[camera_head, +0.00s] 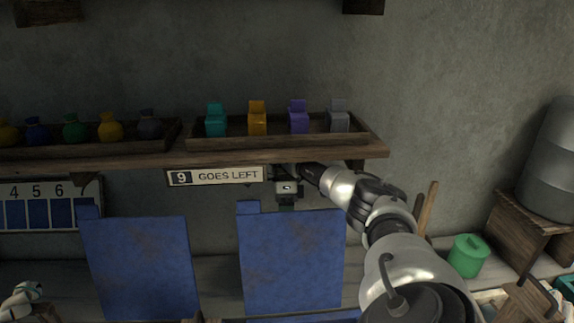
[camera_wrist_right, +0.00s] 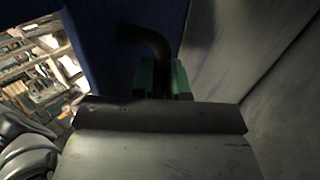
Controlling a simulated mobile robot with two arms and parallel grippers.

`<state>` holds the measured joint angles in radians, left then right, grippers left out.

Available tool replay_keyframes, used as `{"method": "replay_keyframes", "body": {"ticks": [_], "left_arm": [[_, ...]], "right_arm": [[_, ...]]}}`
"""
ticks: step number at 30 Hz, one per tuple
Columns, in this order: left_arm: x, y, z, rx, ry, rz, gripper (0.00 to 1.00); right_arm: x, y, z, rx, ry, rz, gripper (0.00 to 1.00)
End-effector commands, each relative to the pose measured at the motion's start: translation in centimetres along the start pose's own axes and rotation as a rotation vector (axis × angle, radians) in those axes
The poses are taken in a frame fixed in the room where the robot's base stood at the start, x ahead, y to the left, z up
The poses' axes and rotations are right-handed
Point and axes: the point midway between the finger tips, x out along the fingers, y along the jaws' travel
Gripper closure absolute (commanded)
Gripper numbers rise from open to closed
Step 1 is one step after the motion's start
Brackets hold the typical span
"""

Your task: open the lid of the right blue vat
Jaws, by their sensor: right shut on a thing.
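The right blue vat's lid (camera_head: 291,262) shows in the head view as a worn blue panel with rusty patches, appearing raised and facing me. A similar blue panel (camera_head: 140,265) stands to its left. My right gripper (camera_head: 287,203) is at the top edge of the right panel, just under the shelf. In the right wrist view, its green fingers (camera_wrist_right: 165,78) are shut on a dark curved handle (camera_wrist_right: 148,42) beside a blue surface (camera_wrist_right: 100,40). The vat's inside is hidden.
A wooden shelf (camera_head: 120,160) with small bags and coloured blocks runs close above my right gripper. A sign (camera_head: 214,177) reading "9 GOES LEFT" hangs below it. A green bucket (camera_head: 467,256) and a wooden stand (camera_head: 535,228) are at the right.

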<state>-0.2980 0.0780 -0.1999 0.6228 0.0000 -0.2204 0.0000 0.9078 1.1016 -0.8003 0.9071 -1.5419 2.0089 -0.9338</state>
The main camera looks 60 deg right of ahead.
Motion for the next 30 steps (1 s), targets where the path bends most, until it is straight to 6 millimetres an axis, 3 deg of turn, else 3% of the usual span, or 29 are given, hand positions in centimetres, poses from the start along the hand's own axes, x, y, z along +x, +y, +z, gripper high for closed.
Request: {"method": "replay_keyframes", "body": {"ticks": [1, 19, 20, 24, 30], "left_arm": [[0.05, 0.0, -0.04, 0.0, 0.001, 0.0, 0.57], [-0.06, -0.02, 0.12, 0.0, -0.002, 0.0, 0.57], [-0.06, -0.02, 0.13, 0.0, -0.002, 0.0, 0.57], [-0.09, -0.11, 0.32, 0.001, -0.005, -0.001, 0.57], [-0.15, -0.1, 0.32, 0.001, -0.006, -0.001, 0.57]], "right_arm": [[0.81, -0.49, -0.02, 0.005, 0.017, 0.009, 1.0], [0.62, -1.02, -0.09, 0.004, 0.023, 0.009, 1.0], [0.61, -1.02, -0.09, 0.004, 0.023, 0.009, 0.82], [0.43, -0.96, -0.09, 0.004, 0.019, 0.007, 0.61], [0.2, -0.87, -0.07, 0.003, 0.015, 0.006, 0.6]]}}
